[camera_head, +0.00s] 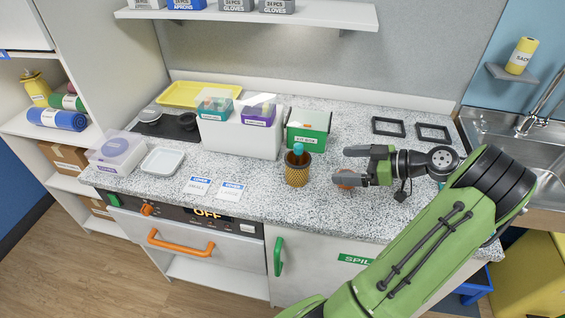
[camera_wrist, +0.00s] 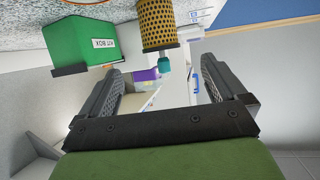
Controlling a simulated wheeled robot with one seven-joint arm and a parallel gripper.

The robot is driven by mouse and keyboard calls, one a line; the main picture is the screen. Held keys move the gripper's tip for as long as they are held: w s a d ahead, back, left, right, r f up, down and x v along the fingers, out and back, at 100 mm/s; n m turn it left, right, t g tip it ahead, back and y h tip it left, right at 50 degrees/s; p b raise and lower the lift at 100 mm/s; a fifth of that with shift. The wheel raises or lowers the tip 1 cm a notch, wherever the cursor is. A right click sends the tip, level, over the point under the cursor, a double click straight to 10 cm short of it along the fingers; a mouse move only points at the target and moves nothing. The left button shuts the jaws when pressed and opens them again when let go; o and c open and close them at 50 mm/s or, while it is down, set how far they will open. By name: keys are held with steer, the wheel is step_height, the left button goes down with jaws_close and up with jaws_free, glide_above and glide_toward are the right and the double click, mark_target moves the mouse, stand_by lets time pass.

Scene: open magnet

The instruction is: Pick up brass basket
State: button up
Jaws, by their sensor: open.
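The brass basket (camera_head: 297,174) is a perforated gold cup standing on the speckled counter, with a dark inside and a teal-topped item (camera_head: 298,149) sticking out of it. My gripper (camera_head: 340,168) is to the right of the basket, its two fingers apart and pointing left toward it, with a gap between. An orange-brown round thing (camera_head: 345,182) shows by the lower finger, partly hidden. In the wrist view the basket (camera_wrist: 157,22) appears upside down at the top, beyond the open fingers, and nothing is between them.
A green box (camera_head: 309,130) stands behind the basket, close by. A white bin (camera_head: 240,135) with teal and purple boxes is to the back left. Two black frames (camera_head: 388,126) lie behind my gripper. Label cards (camera_head: 230,190) lie left on the counter; its front edge is near.

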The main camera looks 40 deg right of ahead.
mark_target(297, 165)
steer(key=b+x, duration=0.2)
steer(key=x, duration=1.3)
steer(key=shift+d+b, duration=0.1)
steer(key=shift+b, duration=0.25)
steer(key=shift+s, duration=0.1)
steer(key=shift+r, duration=0.1)
steer(key=c, duration=1.1)
